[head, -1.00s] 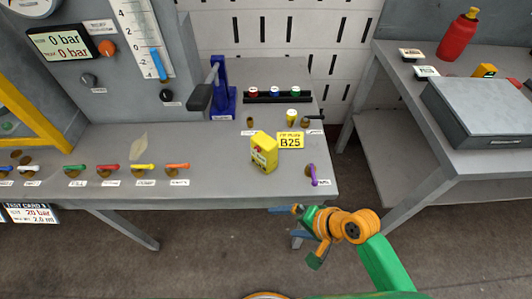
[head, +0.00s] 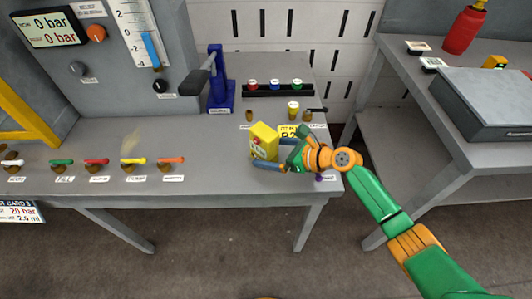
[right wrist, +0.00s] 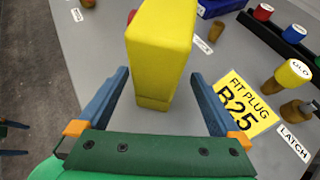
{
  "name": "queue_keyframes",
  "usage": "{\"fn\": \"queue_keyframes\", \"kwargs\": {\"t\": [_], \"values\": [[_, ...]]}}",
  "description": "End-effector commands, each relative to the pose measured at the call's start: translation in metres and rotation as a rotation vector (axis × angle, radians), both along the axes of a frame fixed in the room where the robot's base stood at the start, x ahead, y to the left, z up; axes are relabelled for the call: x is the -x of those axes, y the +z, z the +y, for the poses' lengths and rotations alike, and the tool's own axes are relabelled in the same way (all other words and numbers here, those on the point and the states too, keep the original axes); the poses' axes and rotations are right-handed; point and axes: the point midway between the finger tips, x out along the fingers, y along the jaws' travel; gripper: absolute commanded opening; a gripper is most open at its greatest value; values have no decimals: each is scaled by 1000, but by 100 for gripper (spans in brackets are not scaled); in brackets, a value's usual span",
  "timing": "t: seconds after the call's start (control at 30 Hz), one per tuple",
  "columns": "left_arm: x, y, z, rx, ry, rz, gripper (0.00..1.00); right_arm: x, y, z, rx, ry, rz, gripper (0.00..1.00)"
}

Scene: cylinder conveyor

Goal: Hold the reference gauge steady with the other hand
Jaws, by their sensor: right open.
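The reference gauge appears to be the yellow box (head: 265,140) standing upright on the grey bench near its right end. It also fills the upper middle of the right wrist view (right wrist: 160,45). My right gripper (head: 272,156) is open, with its blue fingers reaching toward the box from the right. In the right wrist view its fingers (right wrist: 159,78) lie to either side of the near end of the box, with a visible gap on each side. My left gripper does not show in the head view.
A yellow B25 card (right wrist: 240,100) lies beside the right finger. A yellow-topped plug (head: 293,107), a rack (head: 278,91) of coloured plugs and a blue lever press (head: 220,85) stand behind. Several coloured valve handles (head: 96,162) line the bench front at left.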

Motion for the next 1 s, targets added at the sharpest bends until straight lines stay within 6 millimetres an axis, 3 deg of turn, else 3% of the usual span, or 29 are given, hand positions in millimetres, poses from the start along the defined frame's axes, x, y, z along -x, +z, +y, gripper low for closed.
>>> {"fn": "queue_keyframes", "kwargs": {"t": [0.4, 0.47, 0.7, 1.0], "values": [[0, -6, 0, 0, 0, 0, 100, -7, -6, 10, 1, 0, 0, 100], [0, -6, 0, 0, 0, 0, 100, -7, -6, 10, 1, 0, 0, 89], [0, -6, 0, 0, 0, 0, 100, -6, -6, 10, 1, 0, 0, 24], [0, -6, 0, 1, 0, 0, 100, -6, -6, 10, 1, 1, 0, 24]]}}
